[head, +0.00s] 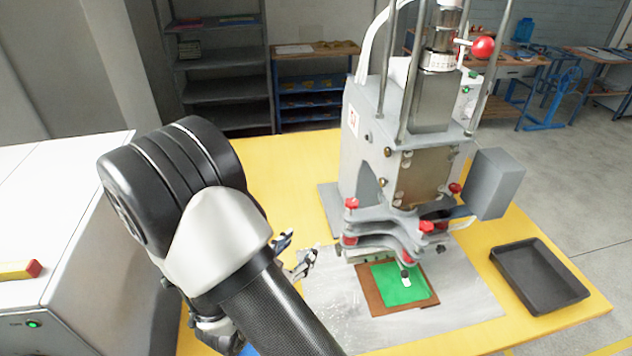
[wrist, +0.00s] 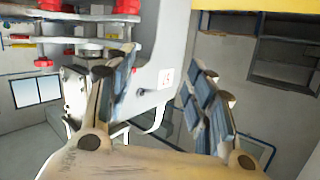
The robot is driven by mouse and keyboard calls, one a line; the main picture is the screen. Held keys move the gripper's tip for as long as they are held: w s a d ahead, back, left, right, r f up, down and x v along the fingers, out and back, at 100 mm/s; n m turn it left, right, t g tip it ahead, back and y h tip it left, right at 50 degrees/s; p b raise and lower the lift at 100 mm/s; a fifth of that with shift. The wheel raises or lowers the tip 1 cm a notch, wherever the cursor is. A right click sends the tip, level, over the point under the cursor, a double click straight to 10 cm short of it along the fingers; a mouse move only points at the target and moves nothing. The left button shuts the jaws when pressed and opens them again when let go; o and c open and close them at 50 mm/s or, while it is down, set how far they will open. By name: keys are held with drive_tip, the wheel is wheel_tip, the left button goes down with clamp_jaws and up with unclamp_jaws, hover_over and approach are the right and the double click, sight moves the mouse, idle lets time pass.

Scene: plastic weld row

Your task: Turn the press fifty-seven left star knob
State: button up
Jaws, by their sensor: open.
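The press (head: 400,150) is a grey machine on a yellow table, with several red star knobs low on its front. The leftmost ones in the head view are an upper red knob (head: 351,203) and a lower red knob (head: 349,240); I cannot tell which is the task's left knob. My gripper (head: 297,252) is open and empty, left of these knobs and apart from them. In the wrist view my gripper (wrist: 164,58) has its fingers spread, with the press's labelled side between and behind them. Red knobs (wrist: 43,62) show at the upper left there.
A green sheet on a brown board (head: 400,288) lies on the metal plate (head: 455,300) under the press. A black tray (head: 540,275) is at the right. A white cabinet (head: 70,230) stands at the left. A grey box (head: 495,183) juts from the press's right side.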

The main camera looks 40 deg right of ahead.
sight(352, 205)
drive_tip(key=s+d+r+g+h, duration=0.1)
drive_tip(key=s+d+r+h, duration=0.1)
drive_tip(key=s+h, duration=0.15)
drive_tip(key=b+x, duration=0.1)
drive_tip(key=x, duration=1.5)
drive_tip(key=shift+w+d+r+b, duration=0.1)
drive_tip(key=shift+d+b, duration=0.2)
drive_tip(key=shift+b, duration=0.1)
drive_tip(key=shift+c, duration=0.3)
drive_tip(key=c, duration=1)
